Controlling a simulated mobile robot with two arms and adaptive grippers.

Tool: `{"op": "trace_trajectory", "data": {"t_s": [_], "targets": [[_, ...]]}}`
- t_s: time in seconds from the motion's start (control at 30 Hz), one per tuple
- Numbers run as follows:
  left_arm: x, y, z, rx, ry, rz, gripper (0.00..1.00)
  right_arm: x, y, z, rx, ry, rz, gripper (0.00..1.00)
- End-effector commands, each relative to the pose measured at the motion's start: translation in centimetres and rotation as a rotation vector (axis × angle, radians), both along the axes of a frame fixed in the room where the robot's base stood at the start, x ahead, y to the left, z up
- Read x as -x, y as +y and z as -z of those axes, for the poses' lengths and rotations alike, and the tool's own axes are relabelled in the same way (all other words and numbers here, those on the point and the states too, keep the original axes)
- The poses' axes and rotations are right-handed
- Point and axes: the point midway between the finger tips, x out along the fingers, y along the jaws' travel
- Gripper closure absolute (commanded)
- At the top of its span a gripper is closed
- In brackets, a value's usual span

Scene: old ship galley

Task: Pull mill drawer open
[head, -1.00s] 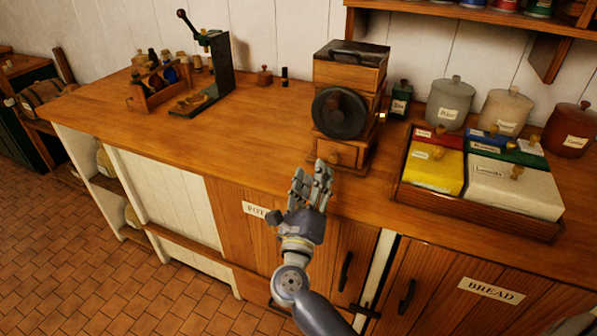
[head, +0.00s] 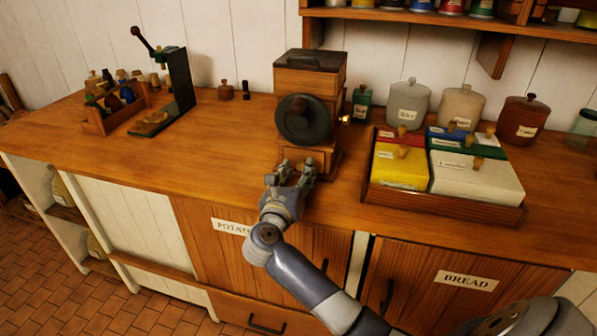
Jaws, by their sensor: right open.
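The coffee mill (head: 309,80) is a wooden box with a dark round wheel (head: 304,119) on its front and a dark lid on top. It stands on the wooden counter in the middle of the head view. Its small drawer (head: 318,158) is low on the front, below the wheel, and looks shut. My right gripper (head: 290,172) is open right in front of the drawer, its fingers hiding part of the drawer front and the knob. I cannot tell whether the fingers touch the knob. My left gripper is not in view.
A wooden tray (head: 440,203) with coloured lidded boxes stands right of the mill, with several canisters (head: 408,106) behind it. A bottle rack (head: 106,124) and a lever press (head: 178,80) stand at the left. A shelf (head: 450,22) hangs above.

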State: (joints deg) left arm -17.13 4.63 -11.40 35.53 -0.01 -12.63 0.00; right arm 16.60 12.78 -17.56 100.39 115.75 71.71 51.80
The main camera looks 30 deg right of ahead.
Motion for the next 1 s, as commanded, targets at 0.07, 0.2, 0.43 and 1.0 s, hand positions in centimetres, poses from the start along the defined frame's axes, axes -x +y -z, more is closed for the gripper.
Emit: {"op": "trace_trajectory", "data": {"t_s": [0.07,0.2,0.43,1.0], "targets": [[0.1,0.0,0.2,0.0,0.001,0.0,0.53,-0.4,-0.5,0.0,0.001,-0.001,0.001,0.59],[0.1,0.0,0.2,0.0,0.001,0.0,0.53,-0.7,-0.8,0.0,0.0,-0.001,0.001,0.59],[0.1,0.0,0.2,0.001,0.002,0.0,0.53,-0.7,-0.8,0.0,-0.001,0.0,0.001,0.64],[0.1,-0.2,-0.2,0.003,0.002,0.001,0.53,1.9,2.4,0.2,-0.008,0.003,-0.003,1.0]]}}
